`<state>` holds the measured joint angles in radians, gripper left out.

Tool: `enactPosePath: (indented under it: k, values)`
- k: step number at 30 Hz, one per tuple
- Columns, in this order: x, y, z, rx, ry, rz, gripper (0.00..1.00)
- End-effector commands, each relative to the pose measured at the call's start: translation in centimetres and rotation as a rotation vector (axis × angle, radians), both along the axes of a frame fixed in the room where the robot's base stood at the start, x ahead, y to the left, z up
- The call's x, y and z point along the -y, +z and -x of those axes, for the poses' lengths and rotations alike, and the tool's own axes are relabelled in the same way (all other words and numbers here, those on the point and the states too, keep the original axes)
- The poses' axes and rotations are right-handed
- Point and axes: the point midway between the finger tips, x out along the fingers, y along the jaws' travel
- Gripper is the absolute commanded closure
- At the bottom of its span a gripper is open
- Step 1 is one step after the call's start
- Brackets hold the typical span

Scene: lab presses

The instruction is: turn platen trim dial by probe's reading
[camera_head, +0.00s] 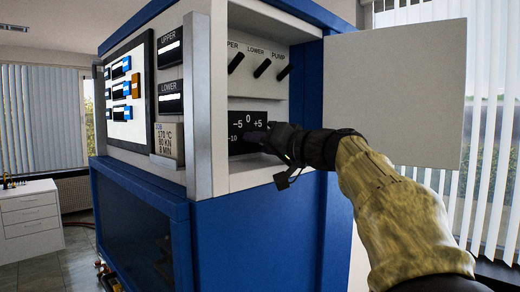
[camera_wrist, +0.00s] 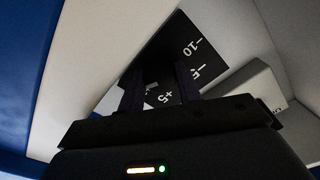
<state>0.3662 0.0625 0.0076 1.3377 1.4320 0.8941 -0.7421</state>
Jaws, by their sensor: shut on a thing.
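The black scale plate (camera_head: 240,119) of the trim dial sits in the recess of the blue press, marked -10, -5, 0 and +5. My gripper (camera_head: 258,136) reaches in from the right and is shut on the trim dial at this plate. The dial's knob and pointer are hidden behind the fingers, so its setting cannot be read. In the wrist view my gripper (camera_wrist: 160,82) has its two fingers in front of the scale plate (camera_wrist: 184,50), with -10, -5 and +5 showing. I cannot make out a probe or its reading.
Three toggle levers (camera_head: 262,68), labelled upper, lower and pump, stand above the dial. An open white door (camera_head: 400,90) is on the right. A job card (camera_head: 169,142) reads 170 °C, 80 kN, 8 min. The upper display (camera_head: 170,55) and lower display (camera_head: 170,104) are unreadable.

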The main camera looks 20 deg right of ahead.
Motion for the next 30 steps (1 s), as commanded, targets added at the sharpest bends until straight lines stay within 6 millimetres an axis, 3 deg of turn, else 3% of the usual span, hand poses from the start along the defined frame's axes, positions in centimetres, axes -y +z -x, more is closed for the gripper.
enactPosePath:
  k: [19, 20, 23, 30]
  values:
    - [0.09, -0.01, -0.02, -0.045, -0.002, -0.077, 0.89]
    - [0.09, -0.01, -0.02, -0.045, -0.002, -0.077, 0.64]
    - [0.08, -0.02, -0.01, -0.045, -0.002, -0.077, 0.44]
    - [0.03, -0.01, -0.01, -0.045, -0.001, -0.077, 0.44]
